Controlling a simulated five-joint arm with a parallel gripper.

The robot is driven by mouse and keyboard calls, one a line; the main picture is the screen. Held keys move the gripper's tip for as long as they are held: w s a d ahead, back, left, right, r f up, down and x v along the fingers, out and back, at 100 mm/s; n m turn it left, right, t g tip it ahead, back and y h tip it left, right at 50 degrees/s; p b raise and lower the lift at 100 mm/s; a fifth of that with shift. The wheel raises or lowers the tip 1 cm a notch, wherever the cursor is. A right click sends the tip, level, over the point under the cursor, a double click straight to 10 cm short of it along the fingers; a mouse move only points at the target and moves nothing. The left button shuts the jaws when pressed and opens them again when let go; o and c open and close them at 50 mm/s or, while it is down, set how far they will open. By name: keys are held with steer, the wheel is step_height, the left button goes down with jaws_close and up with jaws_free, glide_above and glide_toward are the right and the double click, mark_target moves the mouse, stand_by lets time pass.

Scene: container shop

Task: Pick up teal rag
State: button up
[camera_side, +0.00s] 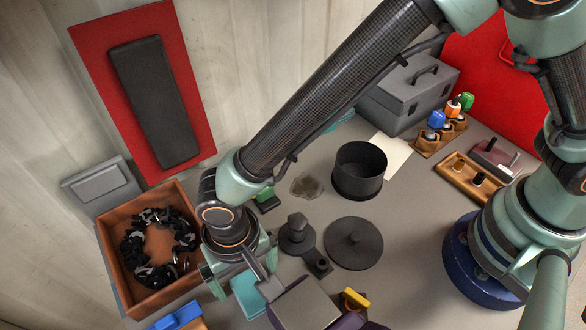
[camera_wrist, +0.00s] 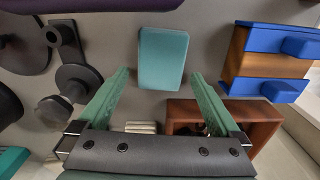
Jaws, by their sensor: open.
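The teal rag (camera_wrist: 163,60) shows in the wrist view as a flat, rounded rectangle on the grey bench, straight ahead of my fingers. In the side view the teal rag (camera_side: 248,297) lies partly hidden, just below my gripper. My gripper (camera_wrist: 160,78) is open and empty, with one green finger on each side of the rag's near end in the picture. In the side view my gripper (camera_side: 240,280) points down over the bench beside the rag. I cannot tell the exact height of the fingertips above it.
A brown crate (camera_side: 112,250) with dark chain-like pieces stands left of my gripper. A blue-and-wood block (camera_wrist: 270,62) is right of the rag in the wrist view. A dark weight-like piece (camera_side: 297,235), a round lid (camera_side: 354,243) and a black pot (camera_side: 358,178) stand to the right.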

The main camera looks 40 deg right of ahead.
mark_target(247, 278)
steer(key=c, duration=1.4)
steer(key=shift+o, duration=0.2)
step_height(247, 278, up, 20)
